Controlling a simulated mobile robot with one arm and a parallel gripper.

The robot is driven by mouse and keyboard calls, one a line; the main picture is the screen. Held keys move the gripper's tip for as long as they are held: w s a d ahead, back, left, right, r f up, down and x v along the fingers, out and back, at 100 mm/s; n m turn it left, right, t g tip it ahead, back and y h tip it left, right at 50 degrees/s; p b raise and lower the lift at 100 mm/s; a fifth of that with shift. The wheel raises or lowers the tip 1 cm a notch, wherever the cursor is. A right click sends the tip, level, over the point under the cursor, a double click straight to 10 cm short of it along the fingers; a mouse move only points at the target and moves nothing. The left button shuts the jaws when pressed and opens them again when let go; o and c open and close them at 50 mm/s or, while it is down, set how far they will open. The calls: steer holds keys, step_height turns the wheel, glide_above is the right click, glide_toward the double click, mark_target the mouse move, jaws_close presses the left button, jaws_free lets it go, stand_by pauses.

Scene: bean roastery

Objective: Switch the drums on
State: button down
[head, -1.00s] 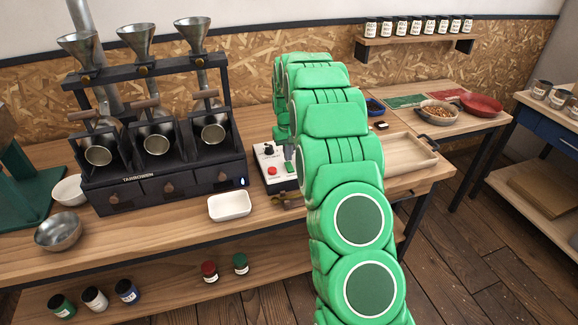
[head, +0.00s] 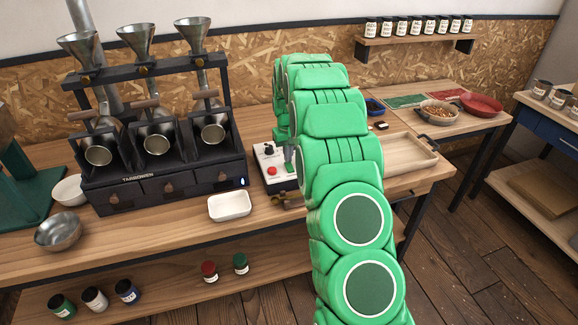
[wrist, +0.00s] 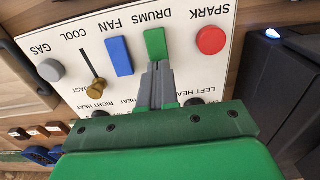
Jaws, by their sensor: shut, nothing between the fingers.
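The control panel (head: 265,158) stands on the bench right of the roaster and is partly hidden by my arm. In the wrist view its white face (wrist: 75,45) carries upside-down labels. The green DRUMS switch (wrist: 155,43) has my gripper (wrist: 155,66) right at its near end. The grey fingers are shut with nothing between them, and their tips look to be touching or very close to the switch. Whether the switch is on or off, I cannot tell.
A blue FAN switch (wrist: 118,56) and a red SPARK button (wrist: 211,40) flank the DRUMS switch. A brass lever (wrist: 96,87) and grey GAS knob (wrist: 50,70) lie further left. The roaster (head: 160,180) and a white tray (head: 229,206) stand left of the panel.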

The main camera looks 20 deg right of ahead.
steer(key=shift+f, duration=0.75)
stand_by(0.5)
steer(key=shift+r, duration=3.55)
